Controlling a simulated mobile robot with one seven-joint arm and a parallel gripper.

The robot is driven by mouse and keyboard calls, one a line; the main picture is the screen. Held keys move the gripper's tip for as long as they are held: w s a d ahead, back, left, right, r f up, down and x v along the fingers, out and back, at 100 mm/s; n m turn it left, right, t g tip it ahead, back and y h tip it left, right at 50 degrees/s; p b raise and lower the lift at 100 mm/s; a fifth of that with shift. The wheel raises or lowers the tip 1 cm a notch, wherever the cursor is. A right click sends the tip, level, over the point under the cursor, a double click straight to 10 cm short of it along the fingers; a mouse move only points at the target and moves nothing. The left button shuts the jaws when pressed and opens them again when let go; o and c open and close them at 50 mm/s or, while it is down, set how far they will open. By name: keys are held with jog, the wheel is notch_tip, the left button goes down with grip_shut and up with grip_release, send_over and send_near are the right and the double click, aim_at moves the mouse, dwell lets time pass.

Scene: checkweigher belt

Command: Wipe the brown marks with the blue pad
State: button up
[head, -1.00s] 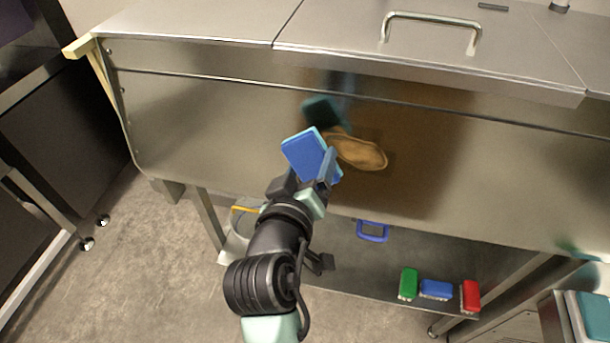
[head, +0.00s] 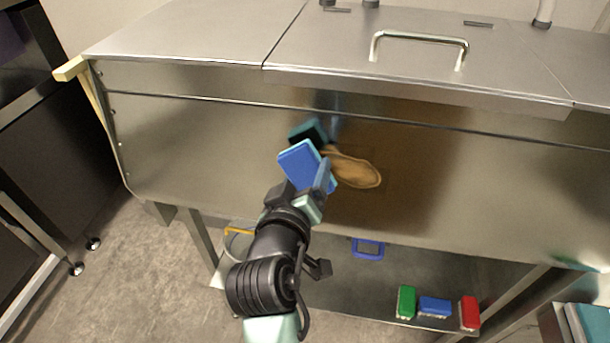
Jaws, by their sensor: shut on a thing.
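A brown mark (head: 357,171) with a darker outline lies on the front steel panel (head: 210,150) of the machine. Its left end is partly hidden behind my gripper. My gripper (head: 312,180) is shut on the blue pad (head: 303,164), which is tilted and held in front of the panel, just left of the mark. The pad's dark reflection shows in the steel above it. I cannot tell whether the pad touches the panel.
A lid with a bar handle (head: 420,42) tops the machine. Below, a shelf (head: 345,284) carries a green brush (head: 405,301), a blue brush (head: 434,306) and a red brush (head: 469,312). A bucket (head: 238,243) stands lower left. Open floor lies at left.

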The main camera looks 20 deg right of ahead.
aim_at(368, 171)
jog(key=shift+x, duration=0.95)
